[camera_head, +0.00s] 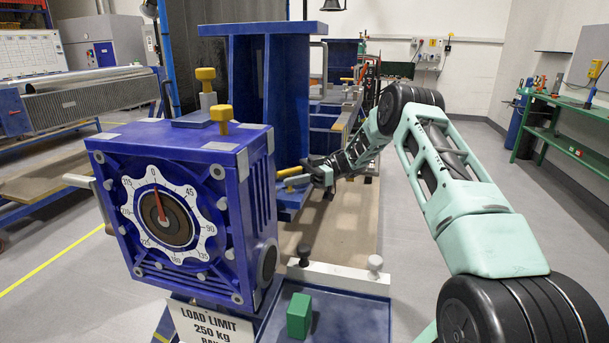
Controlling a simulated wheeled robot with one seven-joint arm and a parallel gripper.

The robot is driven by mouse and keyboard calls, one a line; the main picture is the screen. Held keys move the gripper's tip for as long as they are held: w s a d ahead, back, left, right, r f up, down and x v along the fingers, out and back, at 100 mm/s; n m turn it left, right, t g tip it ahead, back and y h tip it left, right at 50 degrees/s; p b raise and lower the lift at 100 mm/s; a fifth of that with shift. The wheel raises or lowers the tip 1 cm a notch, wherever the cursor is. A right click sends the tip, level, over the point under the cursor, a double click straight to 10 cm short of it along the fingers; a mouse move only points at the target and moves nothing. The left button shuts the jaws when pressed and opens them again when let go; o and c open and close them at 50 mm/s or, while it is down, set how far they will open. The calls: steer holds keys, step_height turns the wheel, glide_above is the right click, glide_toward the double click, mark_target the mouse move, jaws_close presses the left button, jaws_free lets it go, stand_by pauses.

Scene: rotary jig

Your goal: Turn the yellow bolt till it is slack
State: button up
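A yellow bolt (221,115) with a flanged head stands upright on the top of the blue jig housing (255,160). A second yellow bolt (205,76) stands just behind it on a grey post.
The housing's front has a white dial (188,243) with a red pointer near 0. A blue upright frame (252,75) stands behind. A green block (299,315) and a load limit sign (212,326) are in front. Grey floor is open at right.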

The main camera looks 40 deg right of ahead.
steer(key=s+d+b, duration=0.2)
steer(key=d, duration=1.5)
steer(key=shift+s, duration=0.25)
